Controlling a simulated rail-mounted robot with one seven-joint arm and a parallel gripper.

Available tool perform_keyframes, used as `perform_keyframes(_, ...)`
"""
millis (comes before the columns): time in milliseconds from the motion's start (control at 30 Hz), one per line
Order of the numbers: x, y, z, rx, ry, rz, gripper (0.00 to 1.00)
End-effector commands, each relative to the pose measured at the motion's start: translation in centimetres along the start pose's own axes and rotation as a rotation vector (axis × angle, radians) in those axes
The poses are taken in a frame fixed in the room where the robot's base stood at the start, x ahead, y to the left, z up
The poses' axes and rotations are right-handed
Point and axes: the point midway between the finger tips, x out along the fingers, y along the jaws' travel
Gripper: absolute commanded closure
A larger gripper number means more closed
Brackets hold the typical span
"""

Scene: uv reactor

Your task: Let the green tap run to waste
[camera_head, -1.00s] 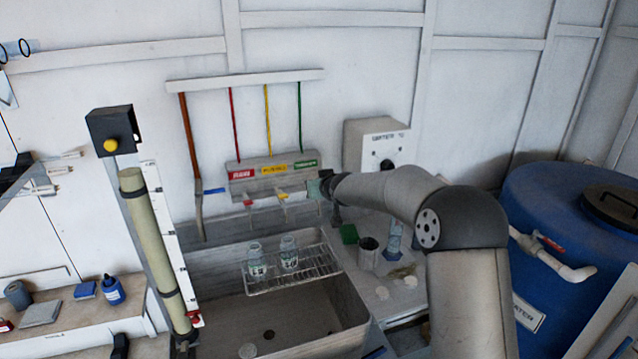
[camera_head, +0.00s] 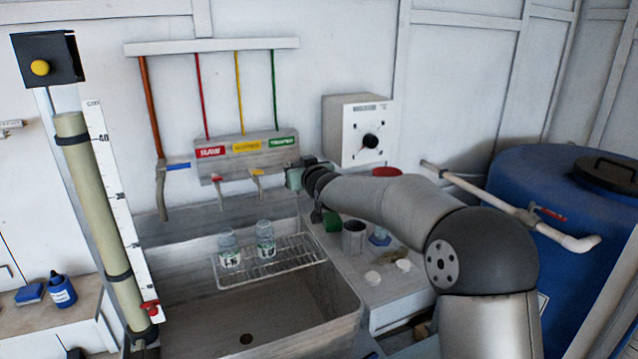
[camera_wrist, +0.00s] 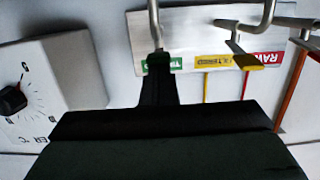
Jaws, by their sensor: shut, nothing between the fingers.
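The tap panel (camera_head: 245,155) on the back wall carries red, yellow and green labels. The green label (camera_head: 281,142) is at its right end. The green tap's spout (camera_wrist: 153,22) shows in the wrist view, which sees the panel upside down. My gripper (camera_wrist: 157,72) is shut with nothing held, its dark fingertips close to the green tap. I cannot tell whether they touch its green lever (camera_wrist: 160,59). In the head view my gripper (camera_head: 296,178) covers most of this tap. The yellow tap (camera_head: 256,172) and red tap (camera_head: 216,180) hang to its left.
The sink (camera_head: 200,318) lies below, with a wire rack (camera_head: 290,262) holding two labelled bottles (camera_head: 265,240). A metal cup (camera_head: 354,240) and white lids stand on the right counter. A dial box (camera_head: 356,132) is on the wall. A blue tank (camera_head: 510,180) stands right.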

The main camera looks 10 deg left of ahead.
Motion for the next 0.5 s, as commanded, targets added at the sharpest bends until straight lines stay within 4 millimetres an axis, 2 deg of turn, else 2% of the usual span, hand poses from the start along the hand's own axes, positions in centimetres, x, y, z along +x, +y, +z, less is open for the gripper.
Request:
perform_keyframes(33,0.21,-0.86,0.92,-0.001,0.015,-0.01,1.0)
perform_keyframes(67,0.17,-1.01,0.49,-0.001,0.019,-0.012,1.0)
perform_keyframes(100,0.09,-0.79,0.05,-0.001,0.017,-0.01,1.0)
perform_keyframes(500,0.11,-0.72,0.12,0.0,0.013,-0.009,1.0)
